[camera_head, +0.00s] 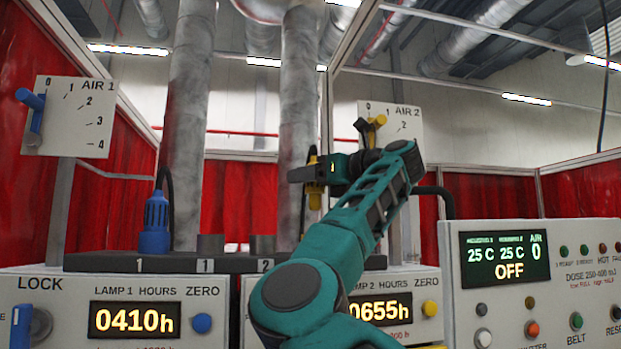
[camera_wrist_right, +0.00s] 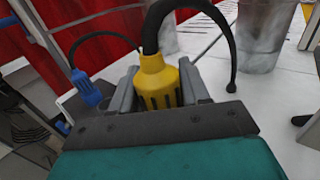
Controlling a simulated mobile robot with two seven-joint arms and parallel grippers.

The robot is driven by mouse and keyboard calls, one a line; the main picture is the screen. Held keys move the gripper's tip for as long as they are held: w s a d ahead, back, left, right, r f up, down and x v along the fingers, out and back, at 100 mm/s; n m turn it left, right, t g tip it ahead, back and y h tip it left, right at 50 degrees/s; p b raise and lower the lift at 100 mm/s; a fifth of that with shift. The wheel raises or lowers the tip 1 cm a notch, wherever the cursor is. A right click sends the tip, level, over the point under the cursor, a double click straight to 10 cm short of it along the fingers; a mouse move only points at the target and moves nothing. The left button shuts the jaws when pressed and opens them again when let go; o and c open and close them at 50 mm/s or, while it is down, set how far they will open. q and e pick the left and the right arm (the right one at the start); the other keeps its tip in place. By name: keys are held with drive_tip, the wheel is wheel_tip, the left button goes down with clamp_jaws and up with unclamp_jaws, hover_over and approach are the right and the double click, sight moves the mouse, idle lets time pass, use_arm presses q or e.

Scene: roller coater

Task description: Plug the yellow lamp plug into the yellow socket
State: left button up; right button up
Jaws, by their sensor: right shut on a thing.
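The yellow lamp plug (camera_head: 315,199) hangs from my right gripper (camera_head: 312,173) in the head view, above the dark socket bar (camera_head: 120,262). In the right wrist view the yellow plug (camera_wrist_right: 158,84) sits between the two fingers of my right gripper, which is shut on it, with a black cable arching from its top. In the head view the plug is apart from the bar. I cannot make out a yellow socket; my right arm covers part of the bar. My left gripper is out of view.
A blue plug (camera_head: 155,226) stands upright at the bar's left end. The lamp 1 panel (camera_head: 60,312) and lamp 2 panel (camera_head: 412,333) stand in front, and a control box (camera_head: 465,308) at right. Grey pipes (camera_head: 193,120) rise behind the bar.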

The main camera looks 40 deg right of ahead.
sight(308, 193)
drive_tip(key=shift+f+b, duration=2.3)
drive_tip(key=shift+f, duration=0.2)
drive_tip(key=shift+f+b, duration=0.45)
drive_tip(key=shift+f, duration=0.1)
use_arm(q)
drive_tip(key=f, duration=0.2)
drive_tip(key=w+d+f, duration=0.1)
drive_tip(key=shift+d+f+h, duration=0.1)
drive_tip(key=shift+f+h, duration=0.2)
use_arm(e)
drive_tip(key=shift+f, duration=0.1)
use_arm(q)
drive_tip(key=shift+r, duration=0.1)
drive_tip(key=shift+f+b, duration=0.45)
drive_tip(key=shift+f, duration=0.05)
use_arm(e)
drive_tip(key=shift+f, duration=0.6)
